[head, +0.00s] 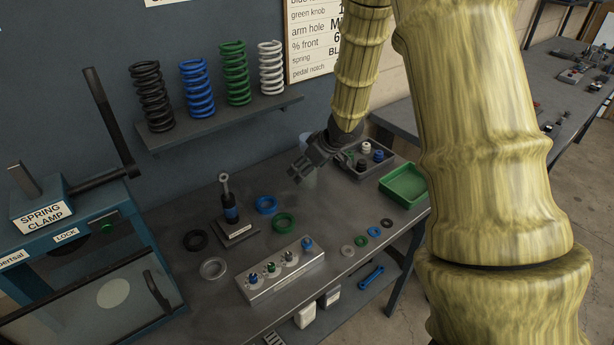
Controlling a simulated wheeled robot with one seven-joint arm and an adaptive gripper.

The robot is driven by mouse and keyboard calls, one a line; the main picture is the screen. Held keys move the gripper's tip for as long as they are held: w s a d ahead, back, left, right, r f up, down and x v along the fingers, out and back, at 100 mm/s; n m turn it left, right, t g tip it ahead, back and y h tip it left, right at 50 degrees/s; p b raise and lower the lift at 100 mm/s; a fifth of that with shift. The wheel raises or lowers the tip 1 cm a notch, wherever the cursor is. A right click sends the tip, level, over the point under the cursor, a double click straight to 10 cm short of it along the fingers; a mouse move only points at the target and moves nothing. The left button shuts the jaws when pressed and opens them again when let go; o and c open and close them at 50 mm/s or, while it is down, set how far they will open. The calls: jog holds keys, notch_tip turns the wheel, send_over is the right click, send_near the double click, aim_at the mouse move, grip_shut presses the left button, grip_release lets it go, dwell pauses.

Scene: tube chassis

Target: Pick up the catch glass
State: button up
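A pale, see-through cylinder, which looks like the catch glass (309,178), stands on the grey bench near the wall in the head view. My gripper (296,172) is in front of it and hides much of it. The dark fingers point left and down, and their tips overlap the left side of the glass in the picture. I cannot tell whether they touch it, or how far apart the fingers are.
A dark tray of small knobs (362,172) and a green bin (404,184) stand right of my gripper. A damper on a stand (232,222), coloured rings (284,222) and a silver block with valves (281,272) are to the left and front. A spring shelf (219,120) is above.

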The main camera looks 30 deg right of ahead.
jog(key=shift+a, duration=0.1)
jog(key=shift+c, duration=0.2)
jog(key=c, duration=1.1)
